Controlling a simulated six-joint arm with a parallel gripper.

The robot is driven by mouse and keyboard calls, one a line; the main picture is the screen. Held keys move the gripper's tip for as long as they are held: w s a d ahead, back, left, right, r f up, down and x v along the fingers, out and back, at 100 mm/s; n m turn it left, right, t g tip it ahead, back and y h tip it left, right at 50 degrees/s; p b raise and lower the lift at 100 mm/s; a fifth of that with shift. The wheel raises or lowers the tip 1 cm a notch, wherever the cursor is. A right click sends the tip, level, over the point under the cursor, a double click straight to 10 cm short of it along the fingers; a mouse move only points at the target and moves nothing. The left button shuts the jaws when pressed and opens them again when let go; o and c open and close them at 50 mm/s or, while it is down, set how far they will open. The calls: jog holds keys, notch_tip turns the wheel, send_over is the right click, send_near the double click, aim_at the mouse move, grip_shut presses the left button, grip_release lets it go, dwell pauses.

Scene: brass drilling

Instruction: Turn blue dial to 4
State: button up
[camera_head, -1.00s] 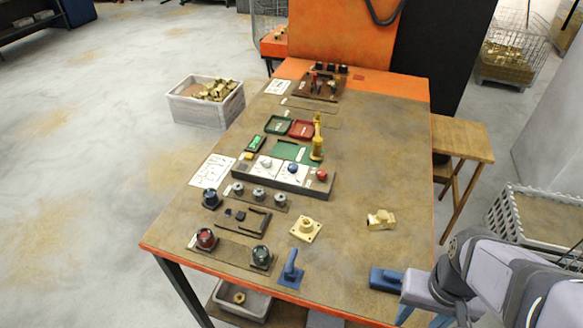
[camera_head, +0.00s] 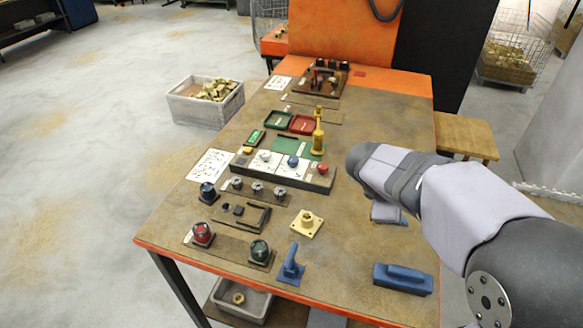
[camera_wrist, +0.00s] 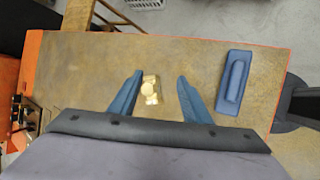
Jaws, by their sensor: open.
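A dark blue dial (camera_head: 207,192) stands at the left edge of the table in the head view. Its scale and pointer are too small to read. My gripper (camera_wrist: 160,77) is open and empty in the wrist view, its two blue fingers apart above the table. A brass fitting (camera_wrist: 150,89) lies below and between them; it does not show in the head view. In the head view my gripper is mostly hidden under my arm, right of the dials and well apart from the blue dial.
A red dial (camera_head: 203,235) and a green dial (camera_head: 260,250) stand near the front. A panel holds a white, a blue (camera_head: 292,161) and a red knob. A yellow flange (camera_head: 306,222), a blue upright handle (camera_head: 291,264) and a blue handled block (camera_head: 403,279) lie around.

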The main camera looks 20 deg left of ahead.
jog(key=w+a+f+n+t, duration=0.1)
jog(key=w+a+n+t, duration=0.1)
jog(key=w+a+n, duration=0.4)
jog(key=n+t+y+b, duration=0.3)
jog(key=n+t+y, duration=0.25)
jog(key=n, duration=0.65)
send_near(293, 159)
notch_tip(293, 159, up, 3)
jog(key=shift+t+h, duration=0.25)
jog(key=shift+h, duration=0.1)
jog(key=shift+w+a+f+p, duration=0.1)
jog(key=shift+w+f+p, duration=0.35)
jog(key=shift+w+f, duration=1.3)
jog(key=shift+w+a+f+p, duration=0.15)
jog(key=shift+w+f+p, duration=0.3)
jog(key=shift+w+f, duration=1.25)
jog(key=shift+w+r, duration=0.15)
jog(key=shift+r, duration=0.05)
jog(key=shift+r, duration=0.1)
jog(key=c, duration=1)
